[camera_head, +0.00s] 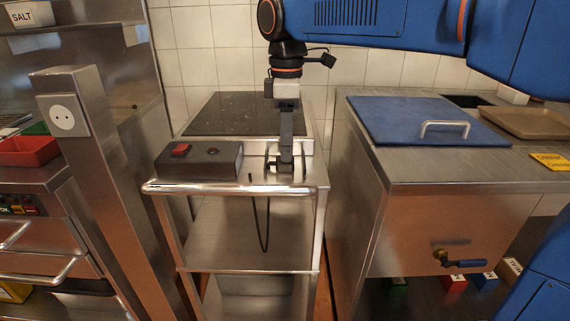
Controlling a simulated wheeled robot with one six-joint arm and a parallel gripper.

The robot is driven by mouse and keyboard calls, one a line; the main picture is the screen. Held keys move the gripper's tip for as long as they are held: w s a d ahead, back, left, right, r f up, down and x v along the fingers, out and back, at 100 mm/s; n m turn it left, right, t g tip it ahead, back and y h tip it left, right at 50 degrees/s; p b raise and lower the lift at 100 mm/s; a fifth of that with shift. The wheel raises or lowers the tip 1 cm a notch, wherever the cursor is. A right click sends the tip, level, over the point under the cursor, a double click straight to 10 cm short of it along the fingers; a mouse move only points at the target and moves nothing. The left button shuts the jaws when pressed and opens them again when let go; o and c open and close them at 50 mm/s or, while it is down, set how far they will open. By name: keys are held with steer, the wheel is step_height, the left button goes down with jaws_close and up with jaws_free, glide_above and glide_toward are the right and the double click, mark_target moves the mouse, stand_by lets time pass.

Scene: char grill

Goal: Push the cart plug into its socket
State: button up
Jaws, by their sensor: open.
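The white round socket (63,117) is on a metal plate near the top of the steel post at the left. The steel cart (250,225) stands to the right of the post. My gripper (285,164) points down at the right front of the cart top and is open. Small metal and pale parts show around its fingertips. The plug cannot be clearly told apart there, and my fingers hide part of that spot. A thin black cord (266,235) hangs in a loop below the cart's front rail.
A dark box with a red switch (180,150) sits on the cart, left of my gripper, with a dark slab (235,112) behind. A steel counter with a blue lid (415,120) stands right. Open air lies between post and cart top.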

mark_target(285, 164)
steer(key=shift+a+f, duration=0.15)
steer(key=shift+f, duration=1.65)
steer(key=c, duration=1.1)
